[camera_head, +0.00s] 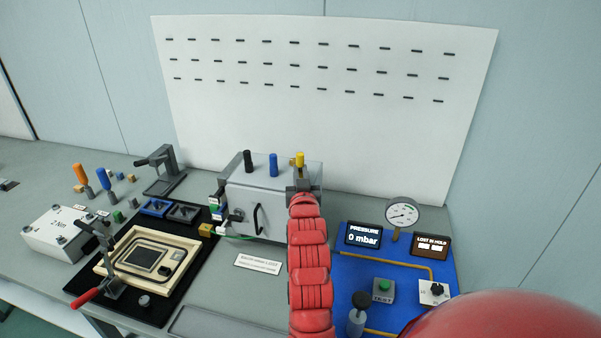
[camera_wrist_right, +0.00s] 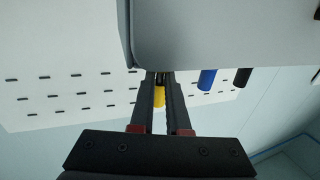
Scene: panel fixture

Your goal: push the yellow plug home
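The yellow plug (camera_head: 300,159) stands upright at the right end of the top of the grey box (camera_head: 255,203). A brass-coloured piece (camera_head: 293,163) shows beside it. My right gripper (camera_head: 303,187) is at the box's upper right front, just below the plug in the picture. In the right wrist view the yellow plug (camera_wrist_right: 158,97) shows through a narrow gap between the fingers (camera_wrist_right: 159,76), which partly hide it. A dark part shows near the tips; whether they touch it is unclear. The yellow plug sticks out farther than the blue plug (camera_wrist_right: 207,79). My left gripper is out of view.
A blue plug (camera_head: 273,165) and a black plug (camera_head: 248,161) stand left of the yellow one. A clamp fixture (camera_head: 150,257) is at left. A white slotted board (camera_head: 320,110) stands behind.

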